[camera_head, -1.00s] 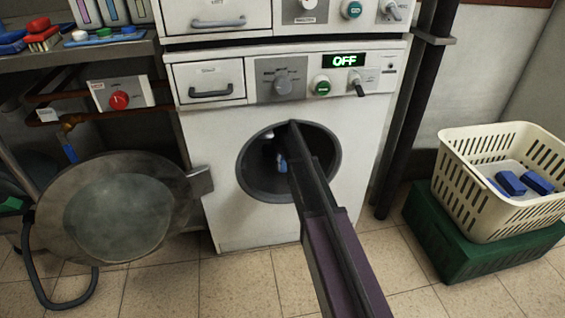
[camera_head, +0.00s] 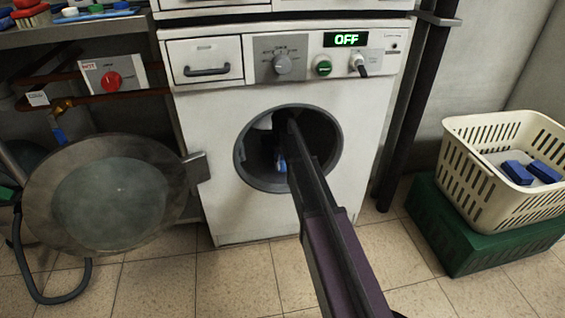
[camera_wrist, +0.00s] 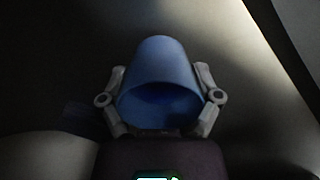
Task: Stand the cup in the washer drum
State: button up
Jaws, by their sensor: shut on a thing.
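The blue cup (camera_wrist: 160,68) is between the fingers of my gripper (camera_wrist: 160,98) in the wrist view, its open mouth turned toward the camera. My gripper is shut on it. In the head view my arm reaches into the round opening of the washer drum (camera_head: 325,150), and a small blue part of the cup (camera_head: 282,165) shows inside the dark drum. Most of my gripper is hidden by my arm and shadow there. I cannot tell whether the cup touches the drum wall.
The washer door (camera_head: 105,195) hangs wide open to the left. The washer (camera_head: 215,125) display reads OFF. A cream basket (camera_head: 500,205) with blue blocks stands on a green crate (camera_head: 450,235) at the right. A dark pole (camera_head: 412,110) stands right of the washer.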

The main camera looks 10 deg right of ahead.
jog(key=o, duration=1.1)
jog(key=shift+c, duration=0.2)
jog(key=shift+r, duration=0.15)
